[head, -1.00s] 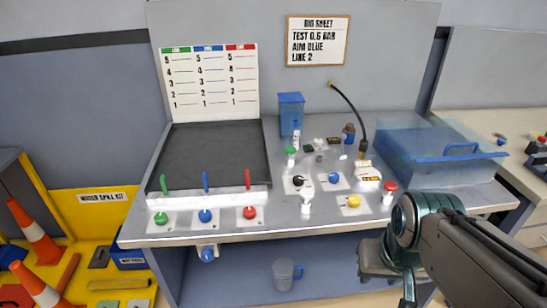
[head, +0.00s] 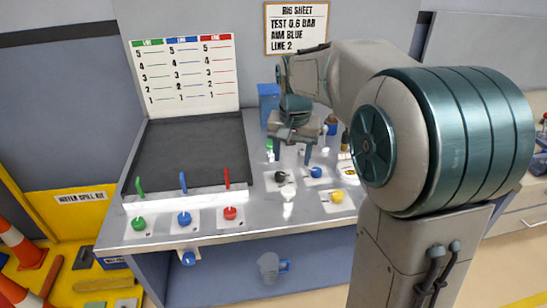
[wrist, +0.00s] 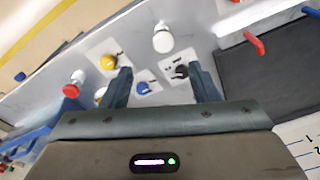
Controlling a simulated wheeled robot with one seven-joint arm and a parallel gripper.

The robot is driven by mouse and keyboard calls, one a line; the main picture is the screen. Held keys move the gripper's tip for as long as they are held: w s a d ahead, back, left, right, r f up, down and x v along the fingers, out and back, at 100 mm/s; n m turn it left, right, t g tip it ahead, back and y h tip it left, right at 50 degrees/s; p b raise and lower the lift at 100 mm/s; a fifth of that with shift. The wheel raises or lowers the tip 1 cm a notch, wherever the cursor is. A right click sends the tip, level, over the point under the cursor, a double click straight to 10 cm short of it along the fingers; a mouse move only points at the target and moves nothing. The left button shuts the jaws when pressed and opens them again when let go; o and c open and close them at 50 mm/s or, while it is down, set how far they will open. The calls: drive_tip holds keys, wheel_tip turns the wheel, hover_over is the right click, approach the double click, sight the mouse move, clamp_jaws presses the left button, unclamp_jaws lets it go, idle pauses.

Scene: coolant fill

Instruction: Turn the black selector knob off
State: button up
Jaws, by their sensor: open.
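The black selector knob (head: 281,177) sits on a white square plate on the bench's sloping panel, and it also shows in the wrist view (wrist: 181,71). My gripper (head: 293,157) is open and empty above the panel, pointing down, just behind the black knob in the head view. In the wrist view, the black knob lies between the two fingers (wrist: 160,72), close to the right finger. A blue knob (wrist: 143,88) also lies between them, nearer the left finger. I see no contact with either knob.
A yellow knob (head: 337,196) and a white-capped fitting (head: 288,192) stand close by. Green, blue and red levers (head: 183,183) rise at the left beside the dark panel (head: 190,150). A red-capped fitting (wrist: 73,84) shows in the wrist view.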

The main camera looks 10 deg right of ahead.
sight(280, 174)
drive_tip(key=w+f+m+g+p, duration=0.1)
drive_tip(key=w+f+m, duration=0.1)
drive_tip(key=w, duration=0.6)
drive_tip(key=w+f+m, duration=0.2)
drive_tip(key=w+f, duration=0.1)
drive_tip(key=w, duration=0.4)
drive_tip(key=f, duration=0.4)
drive_tip(key=f+p, duration=0.1)
drive_tip(key=f, duration=0.9)
drive_tip(key=shift+w+d+p, duration=0.2)
drive_tip(key=shift+w+p, duration=0.1)
drive_tip(key=shift+p, duration=0.05)
drive_tip(key=shift+r, duration=0.1)
drive_tip(key=c, duration=1)
